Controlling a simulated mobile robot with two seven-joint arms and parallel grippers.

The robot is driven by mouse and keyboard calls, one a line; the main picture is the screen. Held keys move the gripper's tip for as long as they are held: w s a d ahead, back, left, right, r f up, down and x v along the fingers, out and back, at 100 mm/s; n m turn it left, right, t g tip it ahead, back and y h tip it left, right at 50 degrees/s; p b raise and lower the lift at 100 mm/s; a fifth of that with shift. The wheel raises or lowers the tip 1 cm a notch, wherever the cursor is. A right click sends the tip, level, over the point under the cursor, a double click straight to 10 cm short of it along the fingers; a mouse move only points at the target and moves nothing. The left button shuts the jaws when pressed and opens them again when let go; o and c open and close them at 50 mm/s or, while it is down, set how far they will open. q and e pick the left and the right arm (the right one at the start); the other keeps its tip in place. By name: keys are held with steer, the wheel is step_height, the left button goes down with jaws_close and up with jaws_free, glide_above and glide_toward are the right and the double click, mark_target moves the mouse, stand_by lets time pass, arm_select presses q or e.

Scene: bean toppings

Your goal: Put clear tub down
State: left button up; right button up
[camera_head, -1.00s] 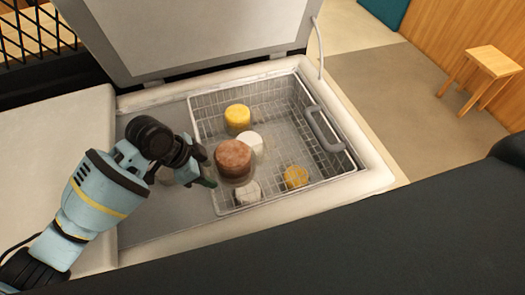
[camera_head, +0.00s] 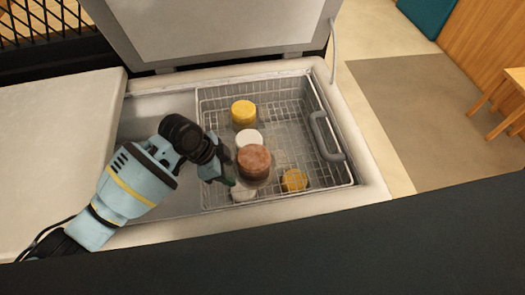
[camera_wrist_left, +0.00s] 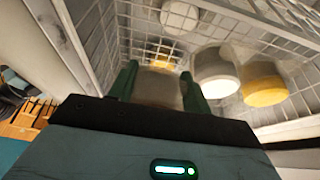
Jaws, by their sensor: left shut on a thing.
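The clear tub with brown contents (camera_head: 254,160) is held over the front part of the wire basket in the head view. My left gripper (camera_head: 229,173) is shut on it from the left. In the left wrist view, the green fingers of my left gripper (camera_wrist_left: 155,85) are on both sides of the held tub (camera_wrist_left: 158,90), whose sides look pale there. I cannot tell whether its bottom touches the basket floor. My right gripper is not in view.
The wire basket (camera_head: 335,172) sits in the open chest freezer (camera_head: 372,190). Inside are a yellow tub (camera_head: 243,112) at the back, a white one (camera_head: 249,137), another yellow one (camera_head: 294,181) front right, and a partly hidden pale one (camera_head: 243,193). The basket's right-hand side has free room.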

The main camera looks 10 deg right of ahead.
arm_select(q)
steer(key=shift+d, duration=0.15)
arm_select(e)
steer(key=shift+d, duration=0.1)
arm_select(q)
glide_above(239, 192)
steer(key=a, duration=0.2)
step_height(239, 192, down, 5)
steer(key=shift+d+f+b, duration=0.1)
steer(key=shift+b, duration=0.2)
steer(key=shift+f, duration=0.9)
steer(key=shift+f+b, duration=0.3)
steer(key=shift+f, duration=1.2)
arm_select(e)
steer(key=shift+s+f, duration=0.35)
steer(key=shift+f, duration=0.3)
arm_select(q)
steer(key=shift+f, duration=0.1)
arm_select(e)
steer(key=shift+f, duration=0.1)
arm_select(q)
steer(key=o, duration=0.7)
steer(key=shift+f, duration=0.15)
steer(key=o, duration=0.4)
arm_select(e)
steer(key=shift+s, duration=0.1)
